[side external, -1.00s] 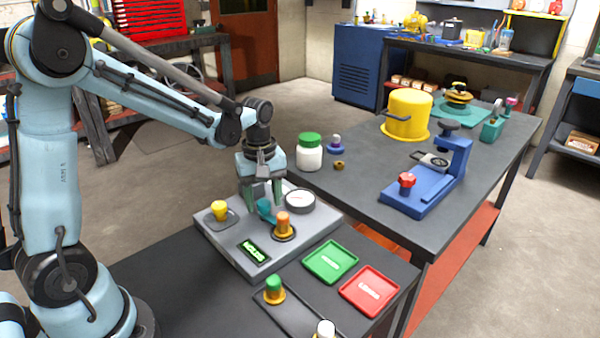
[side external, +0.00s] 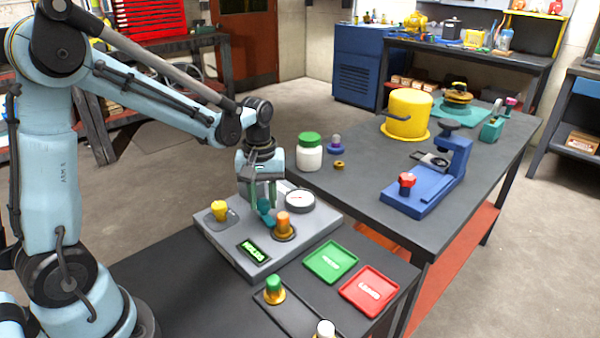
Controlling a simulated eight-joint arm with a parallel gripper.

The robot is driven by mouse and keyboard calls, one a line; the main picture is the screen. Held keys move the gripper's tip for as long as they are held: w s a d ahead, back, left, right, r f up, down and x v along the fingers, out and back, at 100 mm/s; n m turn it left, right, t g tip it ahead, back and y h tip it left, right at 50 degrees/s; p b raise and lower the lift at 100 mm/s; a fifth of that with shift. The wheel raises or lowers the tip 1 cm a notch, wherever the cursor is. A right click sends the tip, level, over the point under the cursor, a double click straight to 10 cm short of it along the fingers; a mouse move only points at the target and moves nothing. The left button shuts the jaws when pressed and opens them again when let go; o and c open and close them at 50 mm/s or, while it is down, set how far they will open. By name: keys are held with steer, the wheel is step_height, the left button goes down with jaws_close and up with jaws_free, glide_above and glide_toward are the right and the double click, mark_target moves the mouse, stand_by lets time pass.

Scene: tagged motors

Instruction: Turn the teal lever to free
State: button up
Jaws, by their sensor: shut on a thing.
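The teal lever (side external: 265,207) stands on the grey panel box (side external: 225,246), between a yellow knob (side external: 219,210) and an orange knob (side external: 283,222). My gripper (side external: 263,200) points down from above and is shut on the teal lever. Its fingers hide the lever's upper part. The lever's markings cannot be read at this size, so its exact setting is unclear.
A round white gauge (side external: 300,201) and a green-lit display (side external: 254,250) are on the same box. A green tray (side external: 331,261) and a red tray (side external: 369,290) lie to the right. A green-topped knob (side external: 274,288) stands in front.

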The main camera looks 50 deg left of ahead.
mark_target(263, 202)
steer(key=m, duration=1.1)
steer(key=shift+m, duration=1.8)
steer(key=o, duration=1)
steer(key=shift+o, duration=0.2)
steer(key=shift+r, duration=0.15)
step_height(263, 202, up, 12)
